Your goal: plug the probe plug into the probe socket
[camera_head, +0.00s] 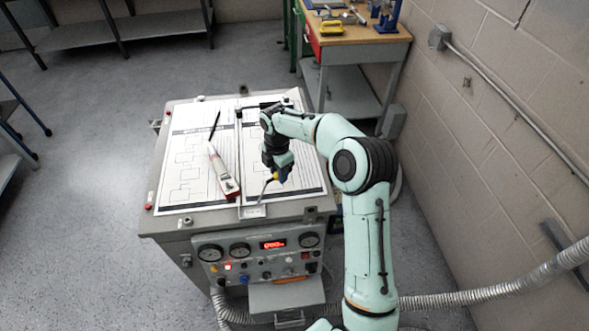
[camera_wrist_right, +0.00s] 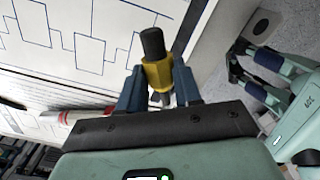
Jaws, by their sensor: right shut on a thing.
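My right gripper (camera_head: 280,174) is over the front right part of the grey cabinet's top. In the right wrist view its blue fingers (camera_wrist_right: 160,88) are shut on a yellow plug with a black end (camera_wrist_right: 153,44), which I take as the probe plug. The plug also shows as a small yellow patch in the head view (camera_head: 275,176). A thin curved piece hangs below it. I cannot pick out the probe socket; the cabinet's front panel (camera_head: 262,262) carries several small fittings. My left gripper (camera_wrist_right: 250,62) shows only in the right wrist view, fingers apart and empty.
Printed diagram sheets (camera_head: 185,175) cover the cabinet top. A white and red hand-held tester (camera_head: 222,170) with a black tip lies on them. A small grey block (camera_head: 252,211) sits at the front edge. A tool bench (camera_head: 350,35) stands behind; a block wall (camera_head: 500,110) is at right.

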